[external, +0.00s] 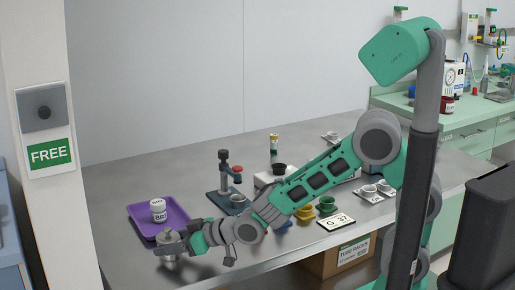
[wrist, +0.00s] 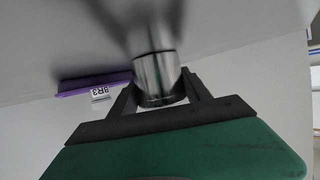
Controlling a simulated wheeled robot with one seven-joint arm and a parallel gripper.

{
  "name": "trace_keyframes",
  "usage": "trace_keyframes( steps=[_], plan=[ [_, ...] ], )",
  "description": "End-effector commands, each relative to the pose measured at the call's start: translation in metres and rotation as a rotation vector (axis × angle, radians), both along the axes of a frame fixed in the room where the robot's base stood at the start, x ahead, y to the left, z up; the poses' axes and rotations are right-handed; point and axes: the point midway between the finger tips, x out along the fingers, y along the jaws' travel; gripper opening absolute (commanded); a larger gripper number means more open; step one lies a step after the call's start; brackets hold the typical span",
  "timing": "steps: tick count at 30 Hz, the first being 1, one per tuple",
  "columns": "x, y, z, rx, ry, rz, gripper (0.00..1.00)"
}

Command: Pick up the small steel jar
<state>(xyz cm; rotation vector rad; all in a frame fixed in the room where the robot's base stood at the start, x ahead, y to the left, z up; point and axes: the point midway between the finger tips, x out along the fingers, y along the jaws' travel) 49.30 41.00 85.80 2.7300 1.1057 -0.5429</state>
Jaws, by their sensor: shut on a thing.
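The small steel jar (external: 167,240) is at the near left of the steel table in the external view, in front of the purple tray (external: 133,211). In the wrist view the jar (wrist: 155,72) is a shiny cylinder between the two dark fingers. My gripper (external: 170,247) is shut on the jar; it also shows in the wrist view (wrist: 158,93). Part of the jar is hidden behind the fingers. I cannot tell whether its base touches the table.
A white labelled jar (external: 158,211) stands in the purple tray. A small stand (external: 226,180), yellow and green cups (external: 326,204) and a card marked G 37 (external: 336,221) are farther right, near my arm. The table's left front corner is bare.

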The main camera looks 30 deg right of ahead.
Motion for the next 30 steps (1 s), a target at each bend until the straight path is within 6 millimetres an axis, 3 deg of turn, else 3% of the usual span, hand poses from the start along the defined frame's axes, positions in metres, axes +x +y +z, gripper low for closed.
trace_keyframes(
  steps=[13, 26, 30],
  plan=[
    [0.000, 0.000, 0.000, 0.000, 0.000, 0.000, 0.01],
    [0.000, 0.000, 0.002, 0.001, -0.001, 0.000, 0.00],
    [0.001, 0.001, 0.011, 0.003, -0.004, 0.000, 0.00]
  ],
)
